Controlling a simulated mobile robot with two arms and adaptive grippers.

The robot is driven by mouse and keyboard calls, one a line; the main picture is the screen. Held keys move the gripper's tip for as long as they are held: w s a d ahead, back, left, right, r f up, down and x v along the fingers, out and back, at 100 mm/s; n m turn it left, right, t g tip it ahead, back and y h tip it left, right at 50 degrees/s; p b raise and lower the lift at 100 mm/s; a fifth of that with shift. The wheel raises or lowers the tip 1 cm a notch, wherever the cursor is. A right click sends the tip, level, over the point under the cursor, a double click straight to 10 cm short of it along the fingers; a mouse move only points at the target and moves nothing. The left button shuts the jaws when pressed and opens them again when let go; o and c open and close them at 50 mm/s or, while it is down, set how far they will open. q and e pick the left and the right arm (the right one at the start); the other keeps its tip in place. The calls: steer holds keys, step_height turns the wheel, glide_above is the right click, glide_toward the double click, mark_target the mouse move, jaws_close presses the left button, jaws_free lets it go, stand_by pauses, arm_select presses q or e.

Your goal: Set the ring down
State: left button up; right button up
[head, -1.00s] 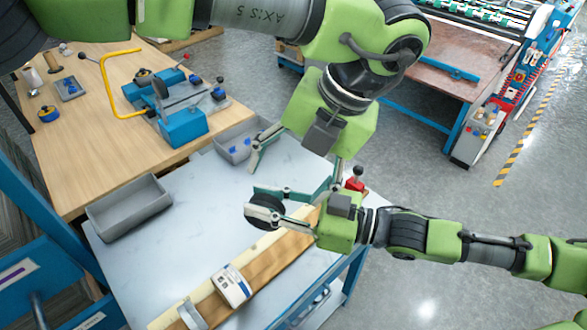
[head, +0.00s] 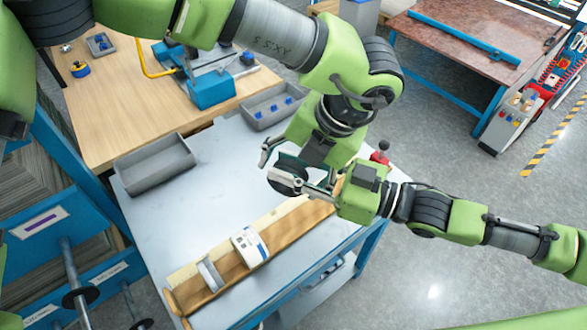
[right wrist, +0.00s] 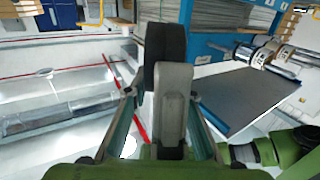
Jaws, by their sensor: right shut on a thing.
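The black ring (head: 281,187) is held above the light table (head: 215,190) by my right gripper (head: 292,178), which is shut on it. In the right wrist view the ring (right wrist: 164,60) stands upright at the fingertips, partly covered by a grey finger. My left gripper (head: 300,165) is just behind and above the ring, with its fingers apart. One left finger shows beside the ring; the other is mostly hidden. I cannot tell whether the left gripper touches the ring.
A wooden tray (head: 180,306) below holds a white-and-blue block (head: 250,246) and a grey curved piece (head: 210,273). Grey bins stand at the table's left (head: 155,165) and back (head: 275,106). A red-and-black knob (head: 380,154) is near the right edge. The table's left middle is clear.

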arm_select(q)
steer(key=c, duration=1.1)
arm_select(e)
steer(key=o, duration=1.2)
steer(key=shift+o, duration=0.2)
